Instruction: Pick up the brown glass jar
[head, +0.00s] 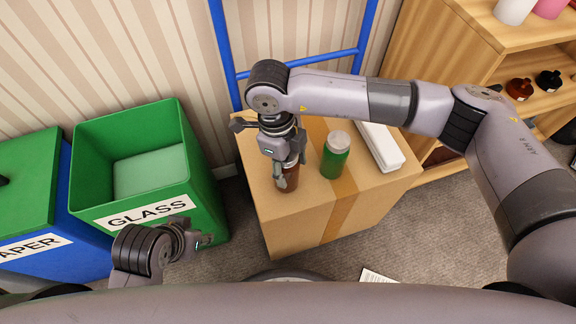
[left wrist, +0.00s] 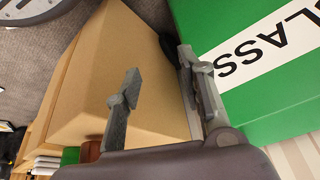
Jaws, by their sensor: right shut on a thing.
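The brown glass jar (head: 290,184) stands upright on the near left part of the cardboard box (head: 300,226). My right gripper (head: 284,174) points down over it and is shut on it, hiding its top and part of its side. A brown patch at the lower edge of the left wrist view (left wrist: 90,151) looks like the same jar. My left gripper (left wrist: 158,80) is open and empty, with its two fingers apart, between the box and the green GLASS bin. In the head view it is low, in front of that bin.
A green jar with a pale lid (head: 336,155) and a long white case (head: 380,146) are on the box. The green GLASS bin (head: 205,190) and blue PAPER bin (head: 85,255) stand left. A blue metal frame (head: 300,61) is behind; a wooden shelf (head: 450,50) is right.

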